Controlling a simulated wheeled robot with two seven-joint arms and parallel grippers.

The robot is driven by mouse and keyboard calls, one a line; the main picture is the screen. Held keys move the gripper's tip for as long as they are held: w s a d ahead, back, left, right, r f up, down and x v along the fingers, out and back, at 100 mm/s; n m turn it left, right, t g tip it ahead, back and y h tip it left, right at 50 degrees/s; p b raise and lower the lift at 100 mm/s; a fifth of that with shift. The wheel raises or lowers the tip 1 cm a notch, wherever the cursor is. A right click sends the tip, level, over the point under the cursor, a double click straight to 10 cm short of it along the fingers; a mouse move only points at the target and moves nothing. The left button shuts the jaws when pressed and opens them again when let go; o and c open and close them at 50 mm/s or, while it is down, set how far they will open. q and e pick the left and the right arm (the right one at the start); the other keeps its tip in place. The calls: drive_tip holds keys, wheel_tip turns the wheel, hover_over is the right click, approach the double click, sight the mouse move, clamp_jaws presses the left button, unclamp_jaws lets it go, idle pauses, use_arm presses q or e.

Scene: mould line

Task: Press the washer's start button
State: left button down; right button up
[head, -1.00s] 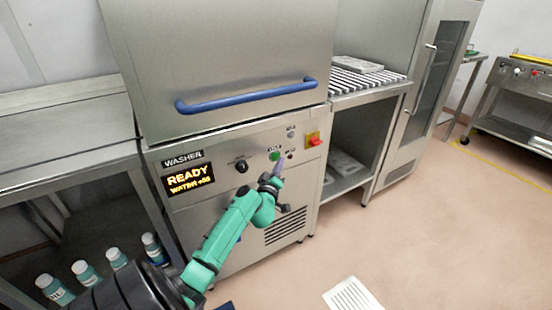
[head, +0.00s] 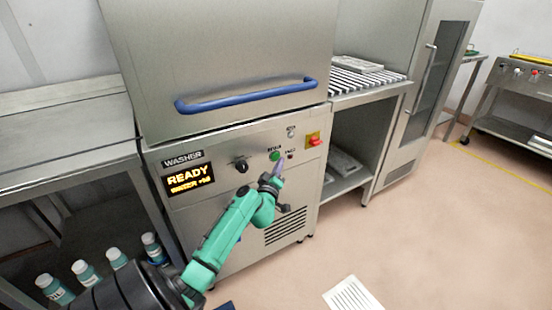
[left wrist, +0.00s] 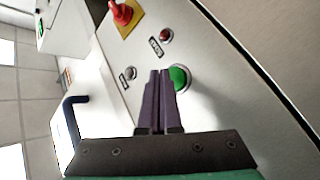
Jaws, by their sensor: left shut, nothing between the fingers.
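The washer (head: 240,228) stands in front of me with its hood down and a blue handle (head: 247,97) across it. Its display (head: 189,179) reads READY in yellow. The green button (head: 274,156) is on the panel, and it also shows in the left wrist view (left wrist: 180,77), just right of my fingertips. My left gripper (head: 280,164) is shut and empty, its purple fingers pointing at the panel close beside the green button. Whether the fingertips touch the panel is unclear. My right gripper is not in view.
A red emergency knob on a yellow plate (head: 314,140) sits right of the green button. A black dial (head: 241,165) is left of it. A small red lamp or button (left wrist: 166,34) also shows in the wrist view. Several bottles (head: 87,272) stand low at left.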

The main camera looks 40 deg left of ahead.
use_arm(q)
drive_tip(key=shift+a+r, duration=0.1)
idle(0.6)
drive_tip(key=shift+w+a, duration=0.15)
drive_tip(key=shift+a, duration=0.15)
drive_tip(key=shift+w+a+p, duration=0.1)
drive_tip(key=shift+a+p, duration=0.2)
drive_tip(key=shift+a, duration=0.1)
idle(0.7)
drive_tip(key=shift+s+d+p, duration=0.25)
drive_tip(key=shift+d+p, duration=0.15)
drive_tip(key=shift+d, duration=0.4)
drive_tip(key=shift+d, duration=0.1)
